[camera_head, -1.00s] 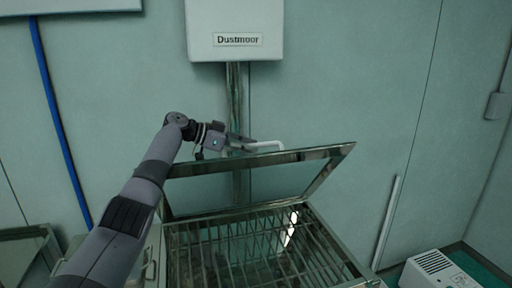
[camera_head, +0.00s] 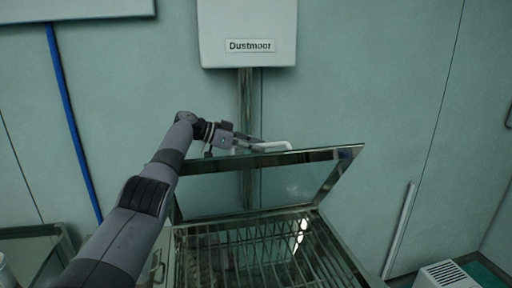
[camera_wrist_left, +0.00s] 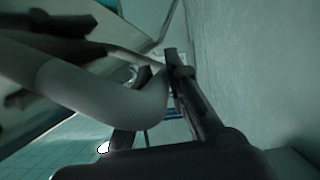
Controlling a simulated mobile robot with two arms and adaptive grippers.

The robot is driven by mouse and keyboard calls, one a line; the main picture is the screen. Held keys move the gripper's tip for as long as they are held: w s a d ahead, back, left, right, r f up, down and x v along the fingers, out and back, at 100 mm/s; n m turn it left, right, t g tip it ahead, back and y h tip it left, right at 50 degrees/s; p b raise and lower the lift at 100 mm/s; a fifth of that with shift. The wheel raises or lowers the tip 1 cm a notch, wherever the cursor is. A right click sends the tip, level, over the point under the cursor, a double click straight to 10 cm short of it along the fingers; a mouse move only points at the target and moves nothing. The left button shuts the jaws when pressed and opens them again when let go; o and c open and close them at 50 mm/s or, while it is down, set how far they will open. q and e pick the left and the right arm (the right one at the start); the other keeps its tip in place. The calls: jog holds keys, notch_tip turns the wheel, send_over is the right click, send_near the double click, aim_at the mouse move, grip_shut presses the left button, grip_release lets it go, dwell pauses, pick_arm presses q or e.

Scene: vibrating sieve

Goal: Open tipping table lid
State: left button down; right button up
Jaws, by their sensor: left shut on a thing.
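The tipping table lid (camera_head: 345,180) is a metal frame with a clear pane, tilted up at the back of the metal table. Its pale handle (camera_head: 273,146) sits on the lid's top edge. My left gripper (camera_head: 258,144) is shut on the lid handle. The handle also shows large and blurred in the left wrist view (camera_wrist_left: 95,98), beside the dark fingers. Under the lid, the table's barred grate (camera_head: 262,250) is uncovered. My right gripper is not in view.
A white box labelled Dustmoor (camera_head: 248,35) hangs on the wall above a metal pipe. A white vented unit (camera_head: 445,275) stands on the floor at the lower right. The wall is close behind the raised lid.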

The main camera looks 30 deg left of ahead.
pick_arm(q)
jog(key=c, duration=2)
grip_release()
jog(key=shift+f, duration=0.1)
jog(key=o, duration=0.4)
jog(key=shift+w+a, duration=0.1)
jog(key=shift+o, duration=0.2)
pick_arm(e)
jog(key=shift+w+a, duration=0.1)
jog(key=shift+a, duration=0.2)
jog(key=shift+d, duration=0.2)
pick_arm(q)
jog(key=v, duration=1.2)
